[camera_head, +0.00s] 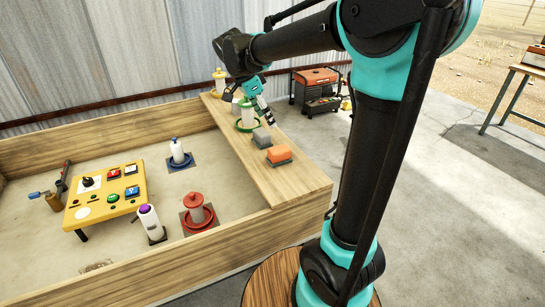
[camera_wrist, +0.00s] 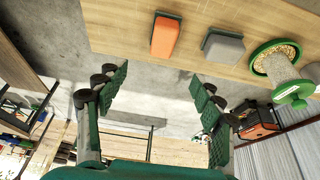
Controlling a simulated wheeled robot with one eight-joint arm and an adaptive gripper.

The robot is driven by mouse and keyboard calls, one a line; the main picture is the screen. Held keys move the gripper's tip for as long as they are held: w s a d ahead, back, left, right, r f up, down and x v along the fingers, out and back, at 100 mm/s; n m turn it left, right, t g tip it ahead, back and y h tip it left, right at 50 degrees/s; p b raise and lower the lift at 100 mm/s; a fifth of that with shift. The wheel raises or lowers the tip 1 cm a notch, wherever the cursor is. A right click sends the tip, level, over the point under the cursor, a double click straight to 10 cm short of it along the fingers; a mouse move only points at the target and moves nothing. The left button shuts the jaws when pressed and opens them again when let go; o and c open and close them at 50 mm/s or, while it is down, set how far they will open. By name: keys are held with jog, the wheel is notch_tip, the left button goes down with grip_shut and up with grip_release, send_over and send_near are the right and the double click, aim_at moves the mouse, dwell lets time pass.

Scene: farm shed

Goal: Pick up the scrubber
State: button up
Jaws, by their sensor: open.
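Two scrubber-like blocks lie on the wooden plank. One is an orange block on a dark green base (camera_head: 279,154), also in the wrist view (camera_wrist: 165,36). The other is a grey block on a dark base (camera_head: 262,137), also in the wrist view (camera_wrist: 223,47). I cannot tell which one the task calls the scrubber. My gripper (camera_head: 263,108) is above the plank's outer edge, behind the blocks. In the wrist view my gripper (camera_wrist: 157,85) has its green-padded fingers spread wide with nothing between them. Both blocks are apart from the fingers.
A green-based feeder with grain (camera_head: 245,117) stands on the plank (camera_head: 290,185) beside the grey block. A red feeder (camera_head: 196,208), a yellow button panel (camera_head: 105,195) and bottles stand inside the wooden pen. Concrete floor is clear at right.

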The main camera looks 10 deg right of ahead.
send_near(279, 148)
jog(key=x, duration=0.5)
jog(key=shift+s+d, duration=0.35)
jog(key=shift+a+x, duration=0.15)
jog(key=shift+x, duration=1.15)
jog(key=shift+a+x, duration=0.15)
jog(key=shift+x, duration=1.15)
jog(key=shift+w, duration=0.2)
jog(key=c, duration=1.4)
notch_tip(279, 148, up, 20)
